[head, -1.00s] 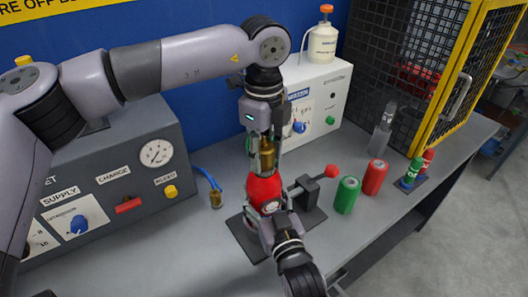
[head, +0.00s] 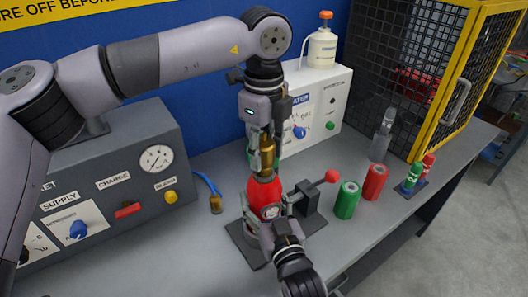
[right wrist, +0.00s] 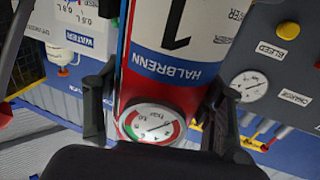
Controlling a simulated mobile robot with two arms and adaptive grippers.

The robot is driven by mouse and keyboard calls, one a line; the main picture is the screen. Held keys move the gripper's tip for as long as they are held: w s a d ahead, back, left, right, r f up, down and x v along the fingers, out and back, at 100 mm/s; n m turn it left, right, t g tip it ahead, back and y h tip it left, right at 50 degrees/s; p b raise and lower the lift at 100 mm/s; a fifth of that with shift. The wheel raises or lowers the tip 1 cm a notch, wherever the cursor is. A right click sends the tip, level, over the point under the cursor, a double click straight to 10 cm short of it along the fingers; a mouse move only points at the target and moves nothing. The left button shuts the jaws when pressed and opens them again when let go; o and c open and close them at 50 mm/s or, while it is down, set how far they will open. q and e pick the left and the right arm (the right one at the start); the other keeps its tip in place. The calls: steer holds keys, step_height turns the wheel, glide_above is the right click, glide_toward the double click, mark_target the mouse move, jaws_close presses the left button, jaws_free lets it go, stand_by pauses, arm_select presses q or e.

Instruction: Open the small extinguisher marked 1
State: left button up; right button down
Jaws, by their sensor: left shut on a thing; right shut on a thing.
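The small extinguisher (head: 262,188) is red and stands upright in a holder on the bench, with a brass valve head (head: 267,158) on top. In the right wrist view the extinguisher (right wrist: 172,66) shows upside down with a "1", a blue HALBRENN band and a round gauge (right wrist: 152,125). My left gripper (head: 265,152) points down from above and is shut on the brass head. My right gripper (head: 268,215) comes from the front and is shut on the red body; its fingers flank the body in the wrist view. Whether the brass head is loose cannot be told.
A holder with a red-knobbed lever (head: 332,176) is beside the extinguisher. Green (head: 346,200) and red (head: 375,181) cylinders stand to its right. The charge panel (head: 110,160) is left, the white water unit (head: 330,95) behind, and a yellow-framed cage (head: 420,80) right.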

mark_target(264, 133)
arm_select(q)
steer(key=shift+r, duration=2.05)
arm_select(e)
steer(key=shift+c, duration=1.6)
jaws_free()
steer(key=v, duration=1.2)
